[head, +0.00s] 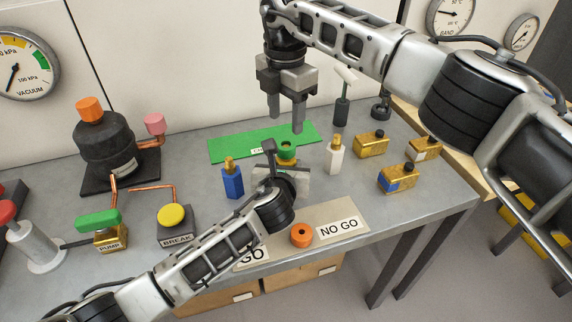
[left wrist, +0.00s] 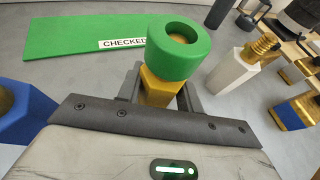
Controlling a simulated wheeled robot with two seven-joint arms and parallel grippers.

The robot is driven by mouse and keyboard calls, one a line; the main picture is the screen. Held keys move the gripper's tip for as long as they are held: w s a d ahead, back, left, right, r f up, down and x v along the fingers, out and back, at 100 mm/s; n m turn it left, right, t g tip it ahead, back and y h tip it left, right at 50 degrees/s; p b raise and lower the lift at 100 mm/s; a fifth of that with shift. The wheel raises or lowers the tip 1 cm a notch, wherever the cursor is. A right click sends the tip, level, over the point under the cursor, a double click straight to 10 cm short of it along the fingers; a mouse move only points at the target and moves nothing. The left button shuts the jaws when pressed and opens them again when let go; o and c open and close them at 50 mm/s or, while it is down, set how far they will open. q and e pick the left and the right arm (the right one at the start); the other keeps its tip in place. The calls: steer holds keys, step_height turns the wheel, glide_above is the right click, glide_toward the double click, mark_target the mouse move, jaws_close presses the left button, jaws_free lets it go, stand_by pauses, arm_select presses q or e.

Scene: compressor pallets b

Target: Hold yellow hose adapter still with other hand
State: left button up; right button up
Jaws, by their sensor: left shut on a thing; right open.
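The yellow hose adapter (left wrist: 157,92) stands upright near the middle of the bench, with a green ring (head: 287,146) around its top. The ring's open hole shows in the left wrist view (left wrist: 174,50). My left gripper (head: 286,166) is shut on the adapter's yellow body, below the ring. Its lower part is hidden behind the gripper. My right gripper (head: 286,113) is open and empty, pointing down above the green ring, apart from it.
A blue adapter (head: 232,182) stands left and a white one (head: 334,158) right. The green CHECKED mat (head: 228,149) lies behind. An orange ring (head: 301,235) lies on the GO/NO GO mat (head: 350,214) in front. Brass blocks (head: 370,144) stand at right.

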mark_target(286, 146)
steer(key=shift+f, duration=3.65)
steer(key=c, duration=0.6)
steer(key=shift+o, duration=0.6)
